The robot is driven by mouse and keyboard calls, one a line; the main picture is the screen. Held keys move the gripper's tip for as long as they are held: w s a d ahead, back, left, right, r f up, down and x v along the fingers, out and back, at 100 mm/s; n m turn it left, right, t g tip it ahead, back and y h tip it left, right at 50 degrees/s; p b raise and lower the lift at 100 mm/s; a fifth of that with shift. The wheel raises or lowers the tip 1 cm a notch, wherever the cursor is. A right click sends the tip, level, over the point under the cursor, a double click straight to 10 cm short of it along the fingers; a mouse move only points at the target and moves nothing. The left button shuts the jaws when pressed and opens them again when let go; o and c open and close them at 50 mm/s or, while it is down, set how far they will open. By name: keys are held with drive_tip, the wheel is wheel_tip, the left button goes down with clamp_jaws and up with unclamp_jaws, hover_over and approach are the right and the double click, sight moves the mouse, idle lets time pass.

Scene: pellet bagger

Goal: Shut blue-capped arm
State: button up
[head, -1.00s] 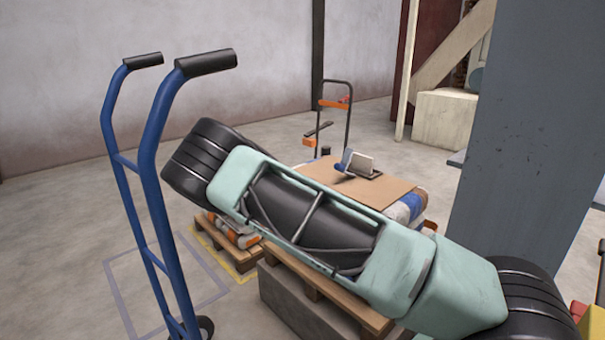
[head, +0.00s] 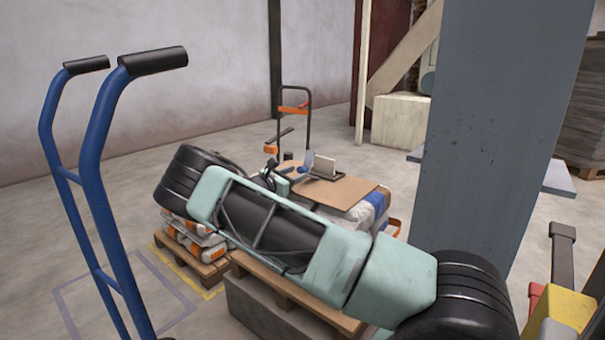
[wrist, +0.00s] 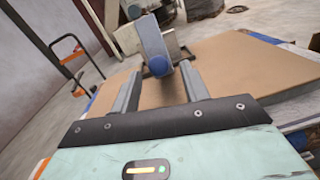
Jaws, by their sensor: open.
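The blue-capped arm (wrist: 150,38) is a grey-blue upright piece with a rounded blue end in the wrist view. It stands raised on a small dark base beside a pale panel. In the head view it is a small blue-grey piece (head: 308,161) left of the beige panel (head: 322,167). My gripper (wrist: 160,72) is open and empty. Its two grey fingers point at the blue-capped arm, which appears between their tips; I cannot tell whether they touch it. In the head view my gripper (head: 282,174) is small and partly hidden behind my own arm.
A brown cardboard sheet (wrist: 240,65) lies under the device, on a stack of bags (head: 375,205). A hand truck with an orange band (head: 307,120) stands behind. A blue hand truck (head: 88,150) is at the left, and a grey column (head: 490,120) at the right.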

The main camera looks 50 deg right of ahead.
sight(303, 170)
drive_tip(key=shift+d, duration=2.15)
drive_tip(key=shift+c, duration=0.4)
